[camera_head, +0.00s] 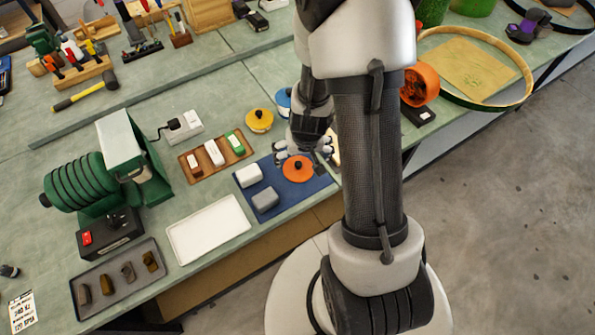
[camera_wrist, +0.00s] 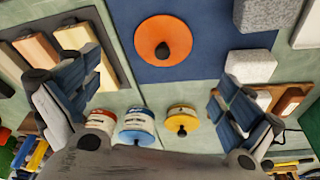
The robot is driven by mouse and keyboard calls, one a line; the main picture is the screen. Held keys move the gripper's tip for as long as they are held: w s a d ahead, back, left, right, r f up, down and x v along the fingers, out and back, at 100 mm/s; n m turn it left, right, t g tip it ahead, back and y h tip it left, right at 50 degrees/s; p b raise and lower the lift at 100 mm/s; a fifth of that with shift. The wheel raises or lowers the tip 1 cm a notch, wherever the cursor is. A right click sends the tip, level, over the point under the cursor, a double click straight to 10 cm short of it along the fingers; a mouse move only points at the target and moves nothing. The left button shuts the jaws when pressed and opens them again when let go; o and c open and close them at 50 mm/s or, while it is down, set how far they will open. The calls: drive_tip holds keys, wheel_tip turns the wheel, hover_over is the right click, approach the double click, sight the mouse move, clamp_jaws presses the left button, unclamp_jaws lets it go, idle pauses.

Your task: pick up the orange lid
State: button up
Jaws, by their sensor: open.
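The orange lid (camera_head: 298,168) is a flat round disc with a dark knob, lying on the blue mat (camera_head: 318,185) on the bench. In the wrist view the orange lid (camera_wrist: 163,44) shows whole, ahead of and between the fingers, on the blue mat (camera_wrist: 210,68). My gripper (camera_head: 304,158) is just behind the lid in the head view, above the bench. In the wrist view my gripper (camera_wrist: 158,95) has its fingers wide apart with nothing between them. The lid appears apart from the fingers.
A white block (camera_head: 249,175) and a grey block (camera_head: 265,199) lie on the mat's left part. Yellow-lidded (camera_head: 260,120) and blue-lidded (camera_head: 284,99) tins stand behind my gripper. A wooden tray (camera_head: 190,168) holds blocks. An empty white tray (camera_head: 208,229) lies front left.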

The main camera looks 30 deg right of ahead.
drive_tip(key=b, duration=0.2)
hover_over(299, 165)
drive_tip(key=s, duration=0.2)
drive_tip(key=x, duration=0.4)
drive_tip(key=shift+s+a+f, duration=0.25)
drive_tip(key=shift+w+b+x, duration=0.2)
drive_tip(key=shift+b+x, duration=0.65)
drive_tip(key=shift+x, duration=0.6)
drive_tip(key=shift+w+b+x, duration=0.2)
drive_tip(key=shift+b+x, duration=0.65)
drive_tip(key=shift+x, duration=0.6)
drive_tip(key=shift+r, duration=0.2)
drive_tip(key=c, duration=1)
drive_tip(key=shift+s+a, duration=0.1)
drive_tip(key=shift+s, duration=0.1)
drive_tip(key=c, duration=0.5)
drive_tip(key=shift+f, duration=0.1)
drive_tip(key=shift+c, duration=0.3)
drive_tip(key=shift+s, duration=0.1)
